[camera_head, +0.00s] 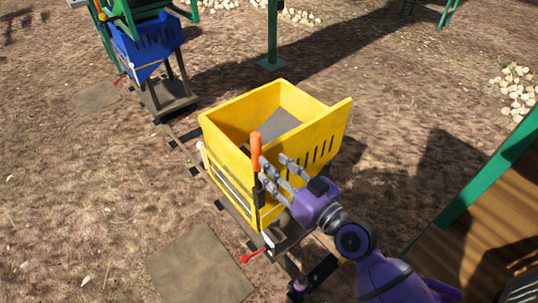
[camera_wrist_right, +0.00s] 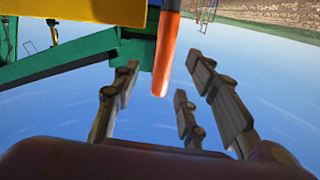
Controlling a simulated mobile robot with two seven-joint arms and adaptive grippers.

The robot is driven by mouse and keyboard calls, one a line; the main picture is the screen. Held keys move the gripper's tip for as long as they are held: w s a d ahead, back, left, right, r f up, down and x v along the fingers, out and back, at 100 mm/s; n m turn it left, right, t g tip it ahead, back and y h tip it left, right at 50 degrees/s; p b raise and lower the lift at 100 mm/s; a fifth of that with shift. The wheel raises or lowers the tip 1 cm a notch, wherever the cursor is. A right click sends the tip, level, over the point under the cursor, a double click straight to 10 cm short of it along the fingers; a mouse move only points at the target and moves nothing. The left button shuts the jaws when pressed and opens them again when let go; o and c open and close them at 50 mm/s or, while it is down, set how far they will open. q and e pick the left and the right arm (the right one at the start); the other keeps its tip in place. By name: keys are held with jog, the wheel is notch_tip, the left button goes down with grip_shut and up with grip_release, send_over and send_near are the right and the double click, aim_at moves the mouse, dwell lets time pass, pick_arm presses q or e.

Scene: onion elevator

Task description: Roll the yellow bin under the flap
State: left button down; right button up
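The yellow bin (camera_head: 222,133) sits on a low wheeled cart on a rail track in the middle of the head view. An upright lever with an orange handle (camera_head: 256,152) stands at its near corner. My right gripper (camera_head: 272,172) is beside the lever, its grey fingers spread and empty. In the right wrist view the orange handle (camera_wrist_right: 165,62) is in front of the open fingers (camera_wrist_right: 160,92), with no grip on it visible. A green frame with a blue bin (camera_head: 147,50) stands at the track's far end. I cannot make out the flap. My left gripper is not in view.
The rail track (camera_head: 184,145) runs from the near middle to the blue bin at upper left. A green post (camera_head: 272,40) stands behind the yellow bin. Onion piles (camera_head: 516,92) lie at right. A flat square plate (camera_head: 200,266) lies left of the track.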

aim_at(259, 152)
jog(key=shift+n+y, duration=0.3)
jog(key=shift+n, duration=0.2)
jog(key=w+a, duration=0.1)
jog(key=w+a+r+p, duration=0.1)
jog(key=w, duration=0.1)
jog(key=shift+a+r, duration=0.15)
jog(key=shift+a, duration=0.25)
jog(key=x, duration=0.3)
jog(key=shift+w+p, duration=0.1)
jog(key=shift+p, duration=0.25)
jog(key=shift+w+a, duration=0.2)
jog(key=shift+w, duration=0.05)
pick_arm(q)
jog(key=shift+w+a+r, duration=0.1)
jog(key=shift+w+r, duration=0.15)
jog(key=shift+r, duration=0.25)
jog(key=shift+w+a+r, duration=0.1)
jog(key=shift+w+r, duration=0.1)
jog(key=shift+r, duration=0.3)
pick_arm(e)
jog(key=shift+f, duration=0.25)
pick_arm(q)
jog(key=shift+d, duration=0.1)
pick_arm(e)
grip_shut()
